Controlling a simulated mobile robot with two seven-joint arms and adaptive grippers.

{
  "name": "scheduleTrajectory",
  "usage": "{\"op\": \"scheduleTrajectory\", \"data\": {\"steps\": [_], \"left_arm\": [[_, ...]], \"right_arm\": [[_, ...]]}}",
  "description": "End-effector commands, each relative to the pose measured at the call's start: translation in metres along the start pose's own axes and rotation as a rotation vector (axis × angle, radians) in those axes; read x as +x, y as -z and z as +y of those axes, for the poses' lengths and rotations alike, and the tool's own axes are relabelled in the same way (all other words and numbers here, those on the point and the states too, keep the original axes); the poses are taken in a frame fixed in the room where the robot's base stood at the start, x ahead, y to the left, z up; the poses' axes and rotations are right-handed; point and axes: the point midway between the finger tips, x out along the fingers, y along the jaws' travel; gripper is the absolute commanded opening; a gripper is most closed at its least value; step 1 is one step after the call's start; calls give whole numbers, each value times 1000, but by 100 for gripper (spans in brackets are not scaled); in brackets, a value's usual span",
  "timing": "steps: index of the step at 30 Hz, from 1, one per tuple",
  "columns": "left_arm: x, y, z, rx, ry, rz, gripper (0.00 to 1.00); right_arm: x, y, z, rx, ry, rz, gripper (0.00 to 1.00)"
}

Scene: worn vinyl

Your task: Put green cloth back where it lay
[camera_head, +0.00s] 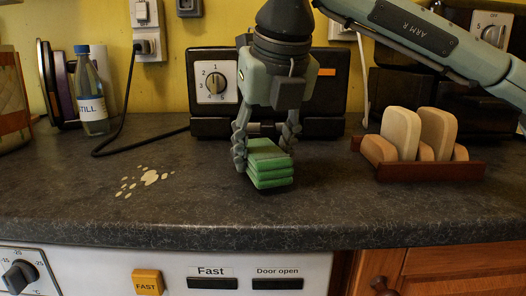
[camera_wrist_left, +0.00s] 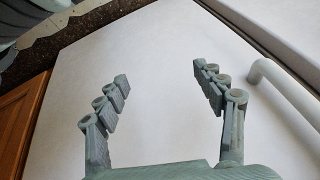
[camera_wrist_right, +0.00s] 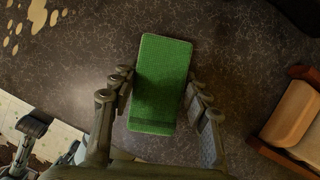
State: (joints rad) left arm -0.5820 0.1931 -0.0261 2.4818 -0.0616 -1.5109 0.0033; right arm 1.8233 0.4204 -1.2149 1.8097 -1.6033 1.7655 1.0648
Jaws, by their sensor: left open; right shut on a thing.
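The green cloth (camera_head: 269,164) is a folded stack of several layers, in the middle of the head view over the dark worktop. My right gripper (camera_head: 267,150) comes down from above with its fingers on both sides of the cloth, shut on it. In the right wrist view the cloth (camera_wrist_right: 160,85) is a long green block between the fingers (camera_wrist_right: 162,105). Whether its underside touches the worktop cannot be told. My left gripper (camera_wrist_left: 165,85) is open and empty in the left wrist view, before a white surface; it is not in the head view.
Pale spilled patches (camera_head: 148,178) lie on the worktop (camera_head: 200,215) to the left. A wooden rack (camera_head: 425,171) with bread-like slices stands right. A toaster-like black appliance (camera_head: 215,90) stands behind the gripper. A bottle (camera_head: 91,95) and black cable (camera_head: 123,115) are at the left.

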Motion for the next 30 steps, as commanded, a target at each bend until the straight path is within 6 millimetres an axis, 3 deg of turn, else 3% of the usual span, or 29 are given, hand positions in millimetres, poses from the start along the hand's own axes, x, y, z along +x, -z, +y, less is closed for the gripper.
{"op": "scheduleTrajectory", "data": {"steps": [30], "left_arm": [[9,-4,2,0,0,0,69]], "right_arm": [[10,4,0,0,0,0,23]]}}
